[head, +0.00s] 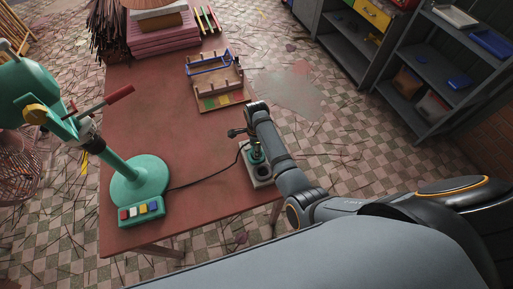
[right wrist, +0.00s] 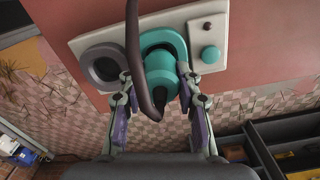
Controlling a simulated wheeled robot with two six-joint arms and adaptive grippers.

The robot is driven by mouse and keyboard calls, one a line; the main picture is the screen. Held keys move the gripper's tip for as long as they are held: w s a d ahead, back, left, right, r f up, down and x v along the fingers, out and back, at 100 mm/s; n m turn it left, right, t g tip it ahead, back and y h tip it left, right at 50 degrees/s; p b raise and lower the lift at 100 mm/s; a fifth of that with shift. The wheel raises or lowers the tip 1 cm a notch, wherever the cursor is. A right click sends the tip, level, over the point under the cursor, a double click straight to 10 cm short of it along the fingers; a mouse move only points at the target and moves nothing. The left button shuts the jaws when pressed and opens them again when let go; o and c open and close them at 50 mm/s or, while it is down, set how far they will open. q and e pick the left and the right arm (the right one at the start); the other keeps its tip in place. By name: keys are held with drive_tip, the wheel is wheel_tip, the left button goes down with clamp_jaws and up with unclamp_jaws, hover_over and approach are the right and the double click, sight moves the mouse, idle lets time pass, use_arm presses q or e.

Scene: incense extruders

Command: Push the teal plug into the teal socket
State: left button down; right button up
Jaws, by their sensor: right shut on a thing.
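The teal plug (right wrist: 161,76), with a dark cable (right wrist: 133,60) curving over it, is between the fingertips of my right gripper (right wrist: 158,90) in the right wrist view. My right gripper is shut on the plug. The teal socket (right wrist: 158,41) is a teal ring on a white panel (right wrist: 230,32), directly beyond the plug. The plug overlaps the ring's lower part; I cannot tell how deep it sits. In the head view, my right gripper (head: 257,150) is over the panel (head: 262,182) at the table's right edge. My left gripper is out of view.
A dark grey socket (right wrist: 102,67) is left of the teal one, and a teal button (right wrist: 210,54) is right of it. The cable runs across the red table (head: 165,90) to a teal machine (head: 140,180). A wooden rack (head: 215,80) stands further back.

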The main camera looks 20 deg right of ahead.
drive_tip(key=shift+f+b, duration=0.4)
drive_tip(key=shift+f, duration=0.45)
drive_tip(key=o, duration=1.2)
drive_tip(key=shift+o, duration=0.2)
drive_tip(key=shift+r, duration=0.2)
wheel_tip(320, 180, up, 7)
drive_tip(key=shift+r, duration=0.1)
